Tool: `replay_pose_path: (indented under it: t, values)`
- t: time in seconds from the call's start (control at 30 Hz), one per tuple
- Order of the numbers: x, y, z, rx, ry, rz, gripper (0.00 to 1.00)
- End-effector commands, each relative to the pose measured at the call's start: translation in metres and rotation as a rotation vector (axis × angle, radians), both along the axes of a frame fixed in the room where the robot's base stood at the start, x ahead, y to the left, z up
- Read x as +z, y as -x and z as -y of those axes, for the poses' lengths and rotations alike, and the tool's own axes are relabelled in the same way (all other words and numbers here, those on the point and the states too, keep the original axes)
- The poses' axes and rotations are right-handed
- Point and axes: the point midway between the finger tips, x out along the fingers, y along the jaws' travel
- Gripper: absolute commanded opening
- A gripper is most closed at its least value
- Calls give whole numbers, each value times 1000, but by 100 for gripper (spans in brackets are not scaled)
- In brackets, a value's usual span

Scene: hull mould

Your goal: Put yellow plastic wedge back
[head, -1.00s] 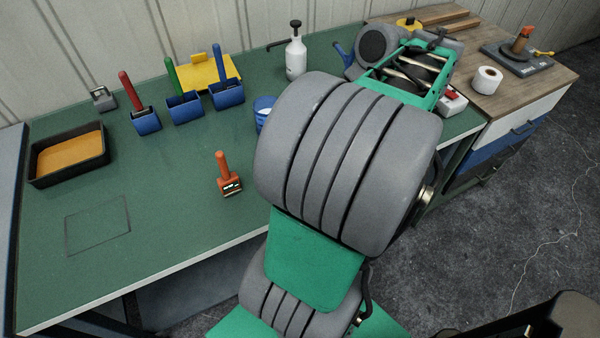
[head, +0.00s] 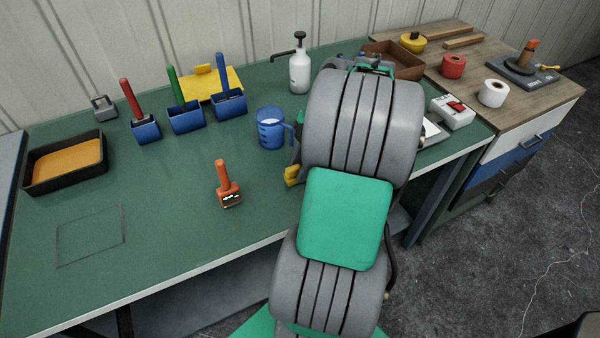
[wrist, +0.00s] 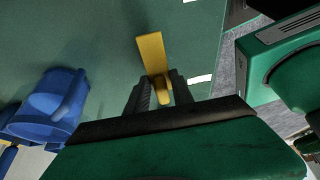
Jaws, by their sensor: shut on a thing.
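The yellow plastic wedge (wrist: 151,54) is between my gripper's two dark fingers (wrist: 159,86) in the wrist view. My gripper is shut on it and the wedge sticks out beyond the fingertips. In the head view the yellow wedge (head: 292,174) shows at the left side of my arm, to the right of the orange-handled tool. Most of my gripper is hidden behind my arm there. I cannot tell whether the wedge touches the green table (head: 180,235). A yellow plate (head: 210,84) with a small raised part lies at the back of the table.
A blue jug (head: 270,130) stands close left of my gripper. An orange-handled tool (head: 228,190) stands in front. Several blue holders (head: 186,118), a black tray (head: 66,163) and a white pump bottle (head: 299,72) are farther back. The front left table is mostly clear.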

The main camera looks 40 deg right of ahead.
Motion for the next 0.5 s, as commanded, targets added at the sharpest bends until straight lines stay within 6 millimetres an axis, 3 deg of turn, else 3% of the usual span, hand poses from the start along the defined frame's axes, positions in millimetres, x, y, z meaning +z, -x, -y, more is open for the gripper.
replay_pose_path:
  t: [0.1,0.43,0.47,0.5]
  values:
    - [-16,0,0,0,0,0,0]
    - [-20,1,0,0,1,1,0]
    - [-18,1,0,0,1,1,31]
    - [-18,1,0,0,1,1,34]
